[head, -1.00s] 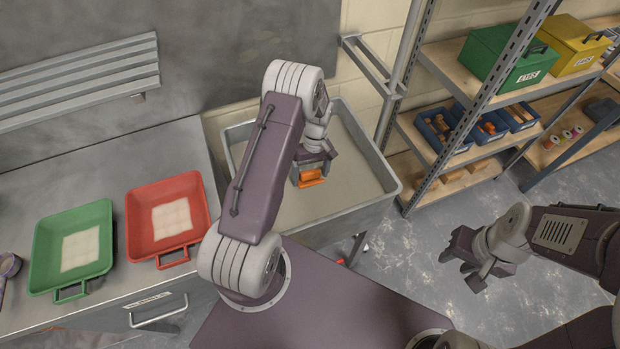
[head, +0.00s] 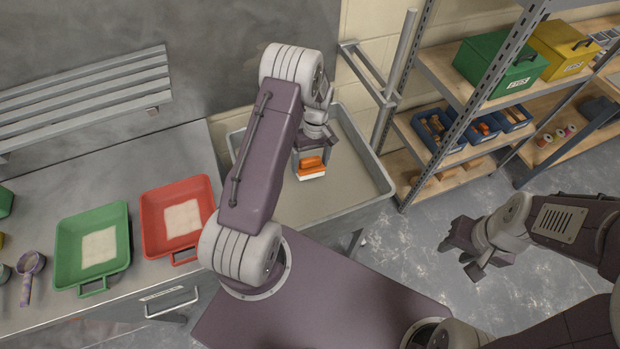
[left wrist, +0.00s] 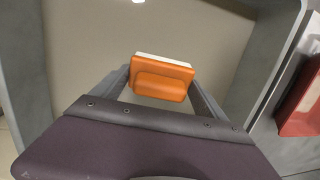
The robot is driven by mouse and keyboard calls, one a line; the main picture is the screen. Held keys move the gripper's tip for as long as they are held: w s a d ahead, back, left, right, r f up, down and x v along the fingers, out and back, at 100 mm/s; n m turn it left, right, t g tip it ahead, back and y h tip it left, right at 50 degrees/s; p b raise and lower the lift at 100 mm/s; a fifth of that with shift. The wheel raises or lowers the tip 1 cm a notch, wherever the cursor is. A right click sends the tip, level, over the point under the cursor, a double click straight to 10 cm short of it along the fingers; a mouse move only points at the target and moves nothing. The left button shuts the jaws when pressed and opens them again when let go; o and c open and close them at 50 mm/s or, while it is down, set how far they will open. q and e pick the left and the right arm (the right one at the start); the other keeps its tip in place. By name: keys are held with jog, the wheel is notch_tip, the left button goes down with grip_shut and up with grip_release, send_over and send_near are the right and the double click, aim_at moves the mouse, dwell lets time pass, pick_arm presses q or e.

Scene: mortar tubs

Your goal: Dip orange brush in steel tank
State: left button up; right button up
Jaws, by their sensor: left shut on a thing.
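The steel tank (head: 378,160) is a grey open tub with a flat beige filling, standing beyond my left arm in the head view. My left gripper (head: 311,158) is shut on the orange brush (head: 312,163) over the tank. The brush's white lower part shows clear of the beige surface. In the left wrist view the brush (left wrist: 160,85) sits between the fingers, with the tank's grey wall (left wrist: 25,75) around it. My left arm hides part of the tank. My right gripper (head: 466,250) is empty with its fingers apart, over the floor at the right.
A red tray (head: 160,245) and a green tray (head: 72,275), each with a pale patch inside, stand on the bench left of the tank. A purple-handled tool (head: 28,278) lies further left. Metal shelving (head: 440,130) with boxes and bins stands right of the tank.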

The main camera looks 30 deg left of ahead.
aim_at(309, 162)
pick_arm(q)
jog(key=shift+s+p+v, duration=0.25)
jog(key=shift+p+v, duration=0.65)
jog(key=shift+v, duration=0.3)
jog(key=shift+s+p+v, duration=0.25)
jog(key=shift+p+v, duration=0.65)
jog(key=shift+v, duration=0.35)
jog(key=shift+s+p+v, duration=0.25)
jog(key=shift+p+v, duration=0.65)
jog(key=shift+v, duration=0.3)
jog(key=shift+r, duration=0.2)
jog(key=p+v, duration=0.1)
jog(key=v, duration=0.1)
jog(key=p+v, duration=0.2)
jog(key=shift+s+r, duration=0.1)
jog(key=shift+s, duration=0.35)
